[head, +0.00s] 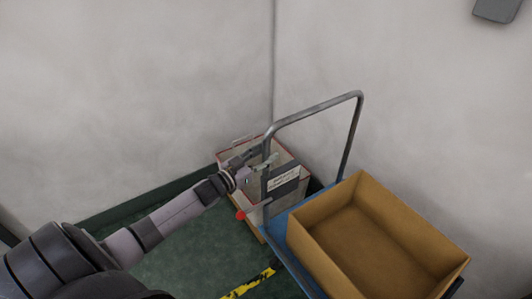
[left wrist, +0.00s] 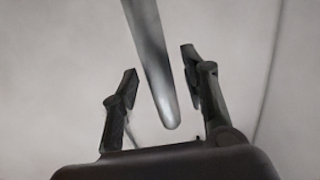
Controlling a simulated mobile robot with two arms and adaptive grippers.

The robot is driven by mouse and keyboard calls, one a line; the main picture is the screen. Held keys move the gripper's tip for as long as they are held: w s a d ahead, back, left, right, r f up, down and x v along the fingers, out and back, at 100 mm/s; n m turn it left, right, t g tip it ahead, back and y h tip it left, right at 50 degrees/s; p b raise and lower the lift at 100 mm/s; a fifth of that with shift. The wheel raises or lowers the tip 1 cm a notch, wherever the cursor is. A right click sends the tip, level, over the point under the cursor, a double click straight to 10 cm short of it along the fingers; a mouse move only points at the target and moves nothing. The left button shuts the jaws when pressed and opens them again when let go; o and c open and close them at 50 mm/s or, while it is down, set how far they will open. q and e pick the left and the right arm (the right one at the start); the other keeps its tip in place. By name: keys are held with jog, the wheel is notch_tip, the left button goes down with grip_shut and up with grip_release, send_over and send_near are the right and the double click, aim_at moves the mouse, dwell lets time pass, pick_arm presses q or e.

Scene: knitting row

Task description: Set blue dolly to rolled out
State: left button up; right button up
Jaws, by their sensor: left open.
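The blue dolly (head: 281,240) stands at the lower right of the head view, its blue deck mostly hidden under an open box. Its grey tubular handle (head: 318,107) rises at the deck's far end, near the wall corner. My left gripper (head: 263,158) is at the handle's left upright, below the bend. In the left wrist view my left gripper (left wrist: 160,88) is open, with the grey handle bar (left wrist: 153,65) between its fingers. A gap shows on both sides of the bar. My right gripper is not in view.
An open brown box (head: 345,197) sits on the dolly. Pale red-edged boxes (head: 226,160) stand behind the handle in the corner, a small red ball (head: 240,215) beside them. Yellow-black tape (head: 250,284) marks the green floor (head: 190,252), which is clear left of the dolly.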

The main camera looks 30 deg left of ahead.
pick_arm(q)
jog(key=shift+w+d, duration=0.1)
jog(key=shift+w, duration=0.3)
grip_shut()
dwell(0.4)
